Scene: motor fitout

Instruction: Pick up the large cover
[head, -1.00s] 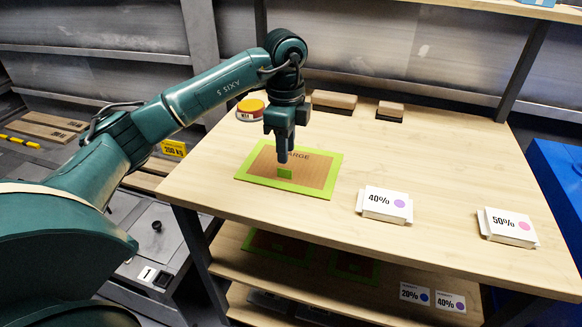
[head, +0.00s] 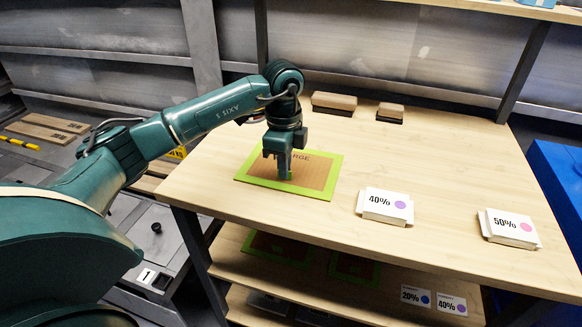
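The large cover (head: 315,180) is a flat brown panel with a bright green border and the partly hidden word "LARGE". It lies flat on the wooden table in the head view. My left gripper (head: 285,177) points straight down over the middle of the cover, its fingertips at the small green handle there. The gripper hides most of that handle and part of the lettering. I cannot tell whether the fingers are closed on the handle or only around it. The cover still rests on the table. My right gripper is not in view.
White boxes marked 40% (head: 385,205) and 50% (head: 508,228) stand at the table's front right. Two brown blocks (head: 334,101) (head: 390,112) sit at the back edge. A lower shelf (head: 228,262) holds more green-edged panels. The table's middle right is clear.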

